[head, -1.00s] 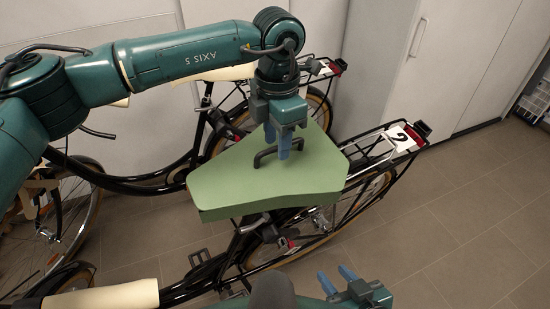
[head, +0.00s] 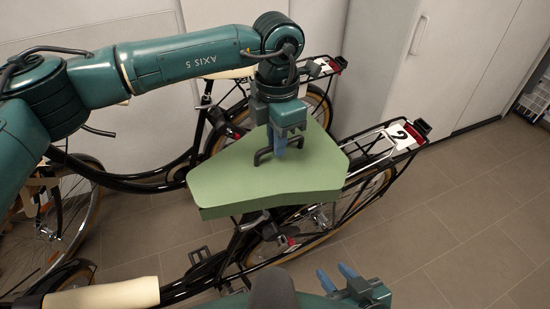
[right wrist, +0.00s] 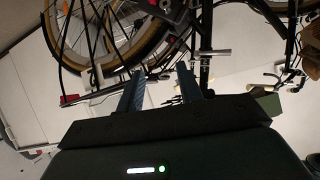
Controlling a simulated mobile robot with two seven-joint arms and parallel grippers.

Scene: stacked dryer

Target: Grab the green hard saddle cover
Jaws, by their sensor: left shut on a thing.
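The green hard saddle cover (head: 265,183) sits over the saddle area of the nearer bicycle in the head view, with a dark handle (head: 263,155) on its top. My left gripper (head: 281,146) points down from above with its blue fingers at the handle, shut on it. The cover hides what is directly beneath it. My right gripper (head: 337,278) is at the bottom of the head view, its blue fingers apart and empty. Its open fingers also show in the right wrist view (right wrist: 162,92).
The nearer bicycle's rear rack (head: 378,150) carries a plate marked 2. Another bicycle (head: 190,160) stands behind it by pale cabinets (head: 420,60). Tiled floor (head: 460,220) is clear on the right.

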